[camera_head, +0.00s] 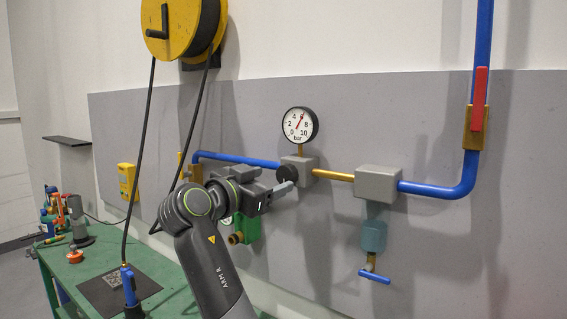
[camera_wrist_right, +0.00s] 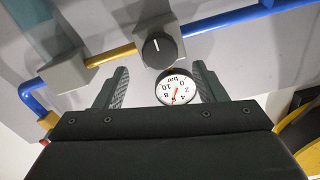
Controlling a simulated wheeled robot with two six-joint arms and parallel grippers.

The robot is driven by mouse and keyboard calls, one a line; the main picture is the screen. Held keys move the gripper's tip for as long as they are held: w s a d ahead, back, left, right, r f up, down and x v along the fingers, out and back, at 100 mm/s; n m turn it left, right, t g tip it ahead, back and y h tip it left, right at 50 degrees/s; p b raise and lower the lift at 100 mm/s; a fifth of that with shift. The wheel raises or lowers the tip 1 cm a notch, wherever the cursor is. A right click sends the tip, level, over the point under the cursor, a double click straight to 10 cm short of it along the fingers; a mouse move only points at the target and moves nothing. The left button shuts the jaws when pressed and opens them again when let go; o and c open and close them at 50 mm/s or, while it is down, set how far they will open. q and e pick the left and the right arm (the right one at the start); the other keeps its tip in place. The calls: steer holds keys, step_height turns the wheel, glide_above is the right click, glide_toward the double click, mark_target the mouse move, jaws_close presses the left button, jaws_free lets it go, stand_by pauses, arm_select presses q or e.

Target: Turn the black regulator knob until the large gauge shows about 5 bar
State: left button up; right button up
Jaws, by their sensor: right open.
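The black regulator knob (camera_head: 287,173) sits on the front of a grey block on the pipe. In the right wrist view the knob (camera_wrist_right: 160,50) shows a white mark near its upper rim. The large white gauge (camera_head: 300,124) stands above the block; its red needle points up and slightly right, near 6. It shows upside down in the right wrist view (camera_wrist_right: 177,88). My right gripper (camera_head: 281,181) is open and empty, close to the knob. In the right wrist view the knob lies beyond the fingertips (camera_wrist_right: 160,72), level with the gap between them. My left gripper is out of view.
A second grey block (camera_head: 378,184) with a teal cup (camera_head: 374,236) is to the right on the pipe. A red-handled valve (camera_head: 479,100) is at upper right. A green fitting (camera_head: 246,229) is behind my right arm. A hose hangs from a yellow reel (camera_head: 160,44) at left.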

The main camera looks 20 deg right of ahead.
mark_target(283, 174)
steer(key=p+x, duration=0.1)
steer(key=x, duration=0.3)
steer(key=shift+w+d+r+p, duration=0.15)
steer(key=shift+w+d+p, duration=0.1)
steer(key=shift+p, duration=0.1)
steer(key=shift+w+d, duration=0.4)
steer(key=shift+d, duration=0.1)
steer(key=shift+c, duration=0.4)
steer(key=c, duration=0.9)
steer(key=shift+n, duration=0.4)
steer(key=n, duration=0.2)
steer(key=shift+n, duration=0.3)
steer(key=shift+a+n, duration=0.1)
steer(key=shift+n, duration=2)
